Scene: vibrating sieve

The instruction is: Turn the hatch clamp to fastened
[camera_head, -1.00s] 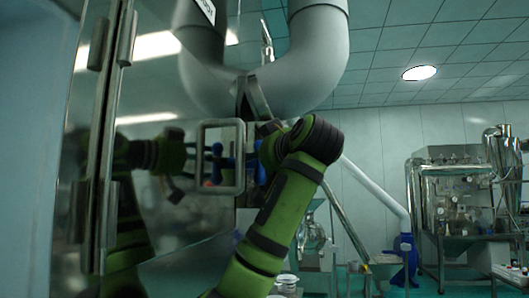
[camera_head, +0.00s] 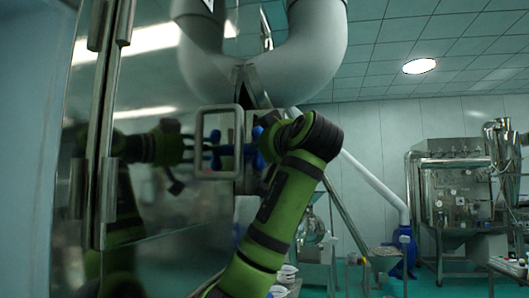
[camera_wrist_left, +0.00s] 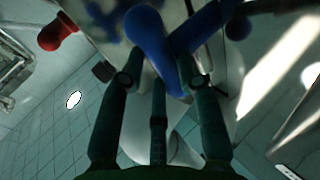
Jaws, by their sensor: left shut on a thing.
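The hatch clamp has blue arms (camera_head: 257,158) and shows at the edge of the shiny steel hatch, just right of a rectangular metal handle (camera_head: 200,145) in the head view. In the left wrist view its rounded blue arm (camera_wrist_left: 150,38) lies between the fingertips of my left gripper (camera_wrist_left: 160,72), and a second blue arm (camera_wrist_left: 207,28) runs to the upper right. My left gripper is shut on the blue clamp arm. In the head view its fingers are mostly hidden beside the hatch. My right gripper is not in view.
A red knob (camera_wrist_left: 58,30) shows at the upper left of the left wrist view. Thick grey pipes (camera_head: 315,60) hang above the clamp. The hatch panel (camera_head: 150,205) mirrors my arm. Steel equipment (camera_head: 460,195) stands far back right.

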